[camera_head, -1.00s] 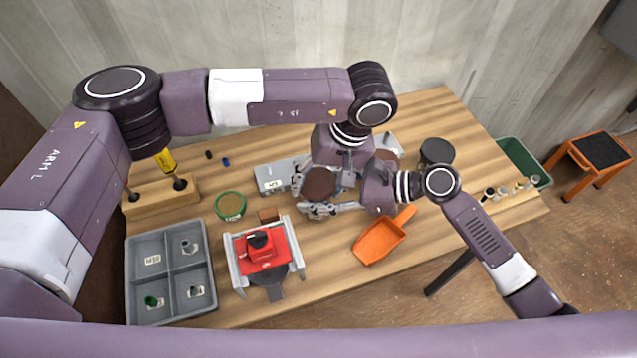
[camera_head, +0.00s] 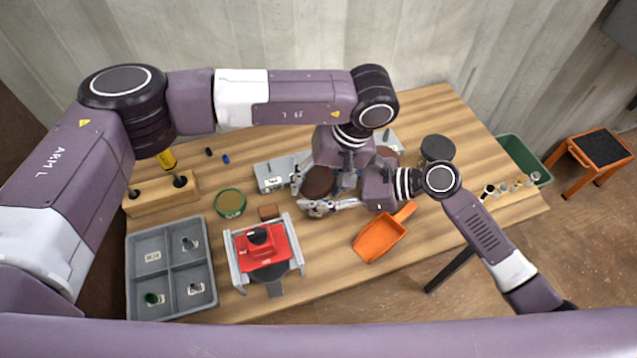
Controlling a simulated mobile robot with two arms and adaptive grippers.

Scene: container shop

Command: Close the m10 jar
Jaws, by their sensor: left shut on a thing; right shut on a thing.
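A round brown lid (camera_head: 318,182) sits in the middle of the table. The jar under it is mostly hidden by the lid and my grippers, and I can read no m10 label. My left gripper (camera_head: 304,178) reaches down from above with its fingers at the lid's edge, shut on the lid. My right gripper (camera_head: 318,208) comes in low from the right and is shut on the jar just below the lid. Whether the lid sits flush on the jar cannot be seen.
A grey rack (camera_head: 270,176) stands behind the grippers. A second brown-topped jar (camera_head: 387,154) and a black-lidded jar (camera_head: 437,150) are to the right. An orange scoop (camera_head: 380,240), red device (camera_head: 265,250), green-rimmed round container (camera_head: 230,203) and grey divided tray (camera_head: 134,285) lie nearer.

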